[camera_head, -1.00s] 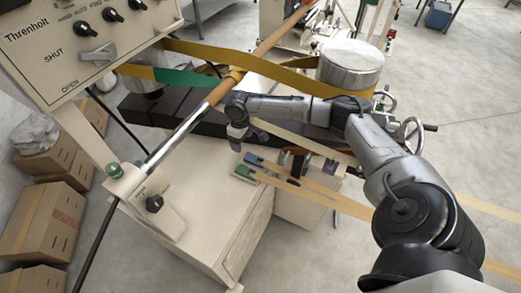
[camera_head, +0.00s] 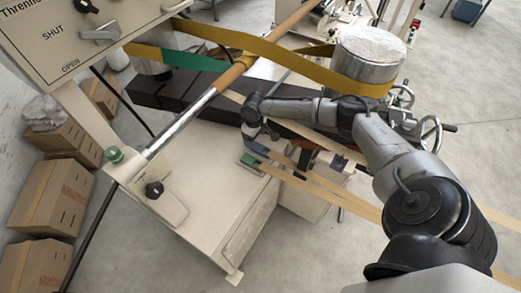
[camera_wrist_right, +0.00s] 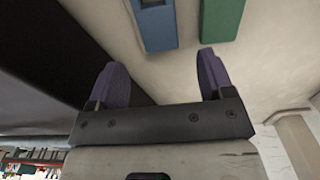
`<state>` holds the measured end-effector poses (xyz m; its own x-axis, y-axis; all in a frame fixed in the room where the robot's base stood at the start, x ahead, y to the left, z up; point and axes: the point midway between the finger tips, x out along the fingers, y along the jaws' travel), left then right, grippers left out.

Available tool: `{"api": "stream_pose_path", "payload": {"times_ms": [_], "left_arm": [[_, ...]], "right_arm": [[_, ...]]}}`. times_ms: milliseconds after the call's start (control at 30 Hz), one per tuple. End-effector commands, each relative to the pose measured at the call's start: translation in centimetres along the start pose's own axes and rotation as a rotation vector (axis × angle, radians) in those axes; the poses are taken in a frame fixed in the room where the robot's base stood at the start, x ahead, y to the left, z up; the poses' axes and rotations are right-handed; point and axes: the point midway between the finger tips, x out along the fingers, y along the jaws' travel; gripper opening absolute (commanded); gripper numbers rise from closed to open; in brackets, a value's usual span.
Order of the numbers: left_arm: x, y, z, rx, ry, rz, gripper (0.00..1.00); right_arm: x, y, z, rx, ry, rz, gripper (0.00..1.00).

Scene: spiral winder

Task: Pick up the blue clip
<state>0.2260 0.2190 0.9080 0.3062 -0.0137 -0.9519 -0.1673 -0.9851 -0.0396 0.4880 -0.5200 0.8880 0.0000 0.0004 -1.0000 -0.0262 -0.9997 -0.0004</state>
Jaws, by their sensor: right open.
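The blue clip (camera_head: 257,149) lies on the pale top of the machine's cabinet, close beside the green clip (camera_head: 250,163). In the right wrist view the blue clip (camera_wrist_right: 157,27) is at the top, beyond and between my fingertips, with the green clip (camera_wrist_right: 222,18) to its right. My right gripper (camera_wrist_right: 160,72) has its two purple fingers apart with nothing between them. In the head view my right gripper (camera_head: 260,133) hangs just above and beyond the blue clip, partly hidden by its own wrist. My left gripper is in neither view.
Tan strips (camera_head: 325,188) run right from near the clips. A dark beam (camera_head: 185,100) lies behind, under a steel bar and yellow bands (camera_head: 270,68). The control panel (camera_head: 75,30) stands at upper left. The cabinet top left of the clips is clear.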

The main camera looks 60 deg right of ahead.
Motion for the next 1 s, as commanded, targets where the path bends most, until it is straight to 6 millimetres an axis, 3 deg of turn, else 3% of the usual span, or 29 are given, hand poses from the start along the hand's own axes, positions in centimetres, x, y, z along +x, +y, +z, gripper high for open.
{"api": "stream_pose_path", "payload": {"times_ms": [333, 700, 1000], "left_arm": [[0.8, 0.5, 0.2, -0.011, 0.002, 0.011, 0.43], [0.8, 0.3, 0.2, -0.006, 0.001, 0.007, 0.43], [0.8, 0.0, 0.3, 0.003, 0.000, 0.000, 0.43]], "right_arm": [[4.2, -0.2, 0.0, 0.001, 0.000, 0.000, 0.74], [5.0, -0.1, 0.0, -0.001, 0.000, 0.000, 0.74], [5.0, -0.1, 0.0, 0.000, 0.000, 0.000, 0.48]]}}
